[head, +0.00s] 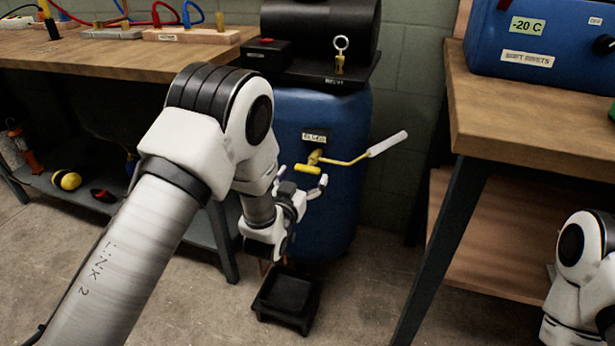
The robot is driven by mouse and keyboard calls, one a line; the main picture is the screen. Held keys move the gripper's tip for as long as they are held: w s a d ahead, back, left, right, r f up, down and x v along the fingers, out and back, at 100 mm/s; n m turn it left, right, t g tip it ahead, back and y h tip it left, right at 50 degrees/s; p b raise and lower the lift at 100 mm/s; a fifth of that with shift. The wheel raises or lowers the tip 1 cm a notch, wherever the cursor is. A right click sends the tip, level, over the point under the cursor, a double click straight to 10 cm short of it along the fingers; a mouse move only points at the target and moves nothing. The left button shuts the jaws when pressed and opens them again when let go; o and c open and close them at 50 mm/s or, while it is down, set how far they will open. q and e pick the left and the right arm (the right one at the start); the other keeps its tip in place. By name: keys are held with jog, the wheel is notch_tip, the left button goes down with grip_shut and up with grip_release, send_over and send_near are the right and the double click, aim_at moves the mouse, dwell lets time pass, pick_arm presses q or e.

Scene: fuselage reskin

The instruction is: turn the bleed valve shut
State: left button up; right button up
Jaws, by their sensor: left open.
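The bleed valve (314,157) is a brass fitting on the front of the blue tank (340,205), under a small white label (314,136). A thin yellow lever runs right from it to a white grip (387,144), tilted slightly up. A short yellow piece (308,169) sticks out below the valve body. My left gripper (304,189) is open, just below the short yellow piece. I cannot tell whether it touches it. The white grip is clear of my gripper. My right gripper is out of view.
A black tray (288,299) stands on the floor below my left gripper. A wooden bench (120,60) is at left and another (530,110) at right, bearing a blue box (540,40). A black compressor (320,40) tops the tank. Floor right of the tray is clear.

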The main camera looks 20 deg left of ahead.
aim_at(308, 168)
pick_arm(q)
jog(key=w, duration=0.3)
jog(key=shift+w, duration=0.25)
jog(key=c, duration=1.2)
jog(key=shift+o, duration=0.2)
jog(key=shift+m, duration=0.4)
jog(key=m+p, duration=0.1)
jog(key=m, duration=0.2)
jog(key=shift+m, duration=0.4)
jog(key=m+p, duration=0.1)
jog(key=m, duration=0.3)
jog(key=shift+m, duration=0.3)
jog(key=m, duration=0.4)
jog(key=shift+p, duration=0.3)
jog(key=m, duration=0.4)
jog(key=shift+m, duration=0.3)
jog(key=shift+f, duration=0.1)
